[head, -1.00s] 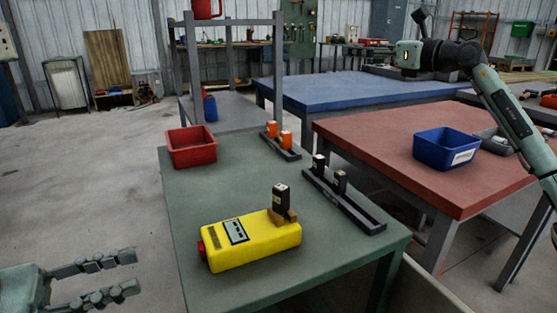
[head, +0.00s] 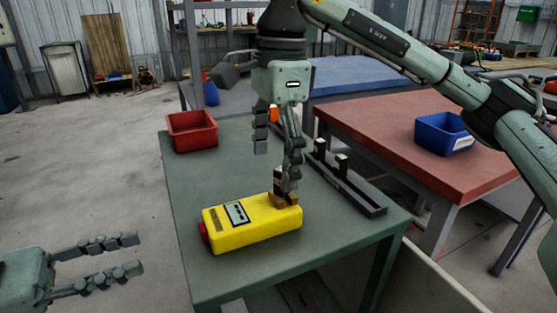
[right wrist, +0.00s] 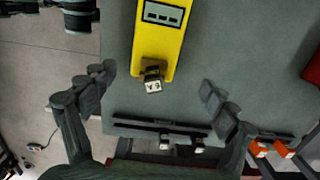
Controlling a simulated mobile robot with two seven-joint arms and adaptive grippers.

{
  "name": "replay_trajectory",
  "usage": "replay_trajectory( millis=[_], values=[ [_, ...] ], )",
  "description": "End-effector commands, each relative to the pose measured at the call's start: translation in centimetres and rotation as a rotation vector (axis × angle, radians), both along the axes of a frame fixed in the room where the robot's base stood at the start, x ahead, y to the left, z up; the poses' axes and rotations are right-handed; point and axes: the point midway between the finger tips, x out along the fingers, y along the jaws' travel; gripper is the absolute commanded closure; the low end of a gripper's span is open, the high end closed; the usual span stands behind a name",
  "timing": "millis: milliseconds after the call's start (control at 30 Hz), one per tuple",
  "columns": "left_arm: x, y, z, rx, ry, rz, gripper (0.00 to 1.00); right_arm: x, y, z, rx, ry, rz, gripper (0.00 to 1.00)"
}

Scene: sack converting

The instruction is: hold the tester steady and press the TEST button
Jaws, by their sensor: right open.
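The yellow tester (head: 255,228) lies on the green table (head: 240,284). It has a dark-framed panel (head: 236,213) on top and a red part (head: 204,232) at its left end; I cannot read a TEST label. A dark block (right wrist: 152,77) with a white label sits in the brown holder at the tester's other end. My right gripper (head: 275,165) is open, pointing down above that end, its near finger partly hiding the block in the head view. In the right wrist view its fingers are apart and empty. My left gripper (head: 138,253) is open and empty, left of the tester, off the table.
A dark rack (head: 345,184) with black blocks stands right of the tester. Orange blocks (right wrist: 270,148) sit in another rack. A red bin (head: 192,132) is at the table's back left. A blue bin (head: 440,139) stands on the red table. The green table's front is clear.

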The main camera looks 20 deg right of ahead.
Motion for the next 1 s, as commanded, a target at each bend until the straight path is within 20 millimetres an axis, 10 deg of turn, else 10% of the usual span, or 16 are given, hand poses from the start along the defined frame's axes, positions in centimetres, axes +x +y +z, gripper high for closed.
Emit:
replay_trajectory(
  millis=[600, 1000],
  values=[
    [0.0, 0.0, 0.0, 0.000, 0.000, 0.000, 0.66, -0.8, -0.5, -6.9, -0.061, 0.016, 0.022, 0.14],
    [0.0, 0.0, 0.0, 0.000, 0.000, 0.000, 0.66, -0.7, -0.5, -7.9, -0.060, 0.014, 0.022, 0.14]
  ],
)
